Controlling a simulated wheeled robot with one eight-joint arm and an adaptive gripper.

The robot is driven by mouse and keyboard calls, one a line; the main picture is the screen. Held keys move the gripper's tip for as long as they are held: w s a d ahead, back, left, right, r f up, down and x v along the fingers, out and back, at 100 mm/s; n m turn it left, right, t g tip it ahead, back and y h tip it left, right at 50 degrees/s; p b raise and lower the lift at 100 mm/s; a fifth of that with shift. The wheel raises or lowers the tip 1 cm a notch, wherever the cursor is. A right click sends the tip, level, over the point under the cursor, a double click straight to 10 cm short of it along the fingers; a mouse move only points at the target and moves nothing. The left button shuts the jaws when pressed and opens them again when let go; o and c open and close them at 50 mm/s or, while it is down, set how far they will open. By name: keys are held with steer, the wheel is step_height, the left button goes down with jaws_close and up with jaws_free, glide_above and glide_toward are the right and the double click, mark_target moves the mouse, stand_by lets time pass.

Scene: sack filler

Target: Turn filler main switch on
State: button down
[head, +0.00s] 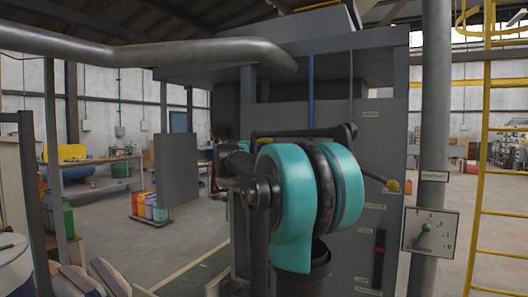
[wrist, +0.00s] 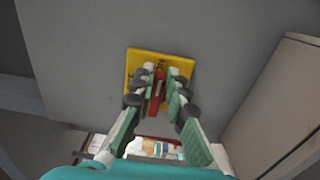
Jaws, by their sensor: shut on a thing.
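The main switch shows in the wrist view as a red handle (wrist: 157,92) on a square yellow plate (wrist: 133,62), fixed to a grey panel. My gripper (wrist: 160,84) reaches up to the plate, with one green-padded finger on each side of the red handle. It is shut on the handle, which looks upright in the picture. The fingers and their dark joints cover part of the plate's lower half. In the head view my own teal and black arm stands before the grey filler cabinet (head: 377,150) and hides my gripper and the switch.
A yellow ladder (head: 485,150) stands at the far right. Bags (head: 90,275) lie at lower left.

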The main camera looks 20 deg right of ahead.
steer(key=shift+f, duration=0.1)
steer(key=c, duration=1.5)
jaws_free()
steer(key=shift+c, duration=0.2)
steer(key=v, duration=1.2)
steer(key=s+f+m+g+y, duration=0.2)
steer(key=s+f, duration=0.2)
steer(key=f, duration=0.7)
steer(key=s+f+m+g+y, duration=0.15)
steer(key=s+f, duration=0.25)
steer(key=f, duration=0.7)
steer(key=s+f+m+g+y, duration=0.1)
steer(key=s+f+g+y, duration=0.3)
steer(key=f, duration=0.8)
steer(key=s+a+f+m+y, duration=0.1)
steer(key=s+a+f+y, duration=0.2)
steer(key=s+a+f, duration=0.3)
steer(key=s+a+f+m+y, duration=0.2)
steer(key=s+a+f+y, duration=0.1)
steer(key=s+a+f, duration=0.4)
steer(key=s+f, duration=0.3)
steer(key=f, duration=0.3)
steer(key=shift+s+f+t+y, duration=0.25)
steer(key=shift+f+t+y, duration=0.1)
steer(key=shift+f, duration=0.05)
